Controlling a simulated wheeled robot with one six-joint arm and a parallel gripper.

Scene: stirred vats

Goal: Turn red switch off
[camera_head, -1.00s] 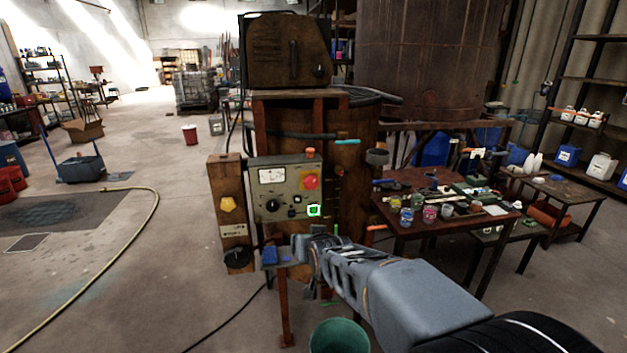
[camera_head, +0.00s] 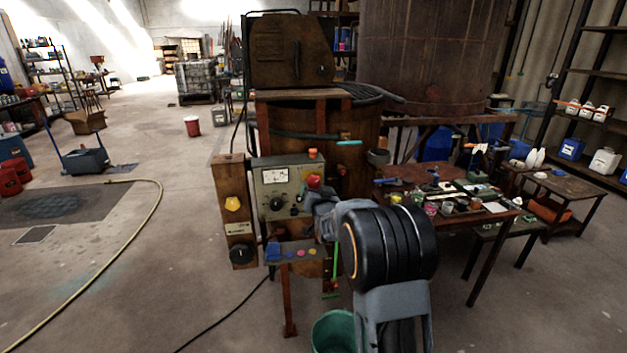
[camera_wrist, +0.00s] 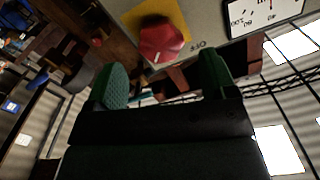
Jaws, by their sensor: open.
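The red switch (camera_head: 314,181) is on the upper right of the grey control panel (camera_head: 272,178). In the wrist view it is a faceted red knob (camera_wrist: 161,42) on a yellow plate (camera_wrist: 141,15), with partly readable lettering beside it. My gripper (camera_wrist: 165,75) is open, its two green-padded fingers apart. The knob shows in the gap between them, beyond the tips; I see no contact. In the head view my gripper (camera_head: 318,197) is close to the panel, just below the switch, and hides the panel's lower right.
A yellow knob (camera_head: 232,203) is on the brown post left of the panel. A small shelf (camera_head: 315,247) with coloured pieces is below. A cluttered table (camera_head: 405,183) stands to the right, a green bucket (camera_head: 333,331) on the floor. The floor at left is mostly open.

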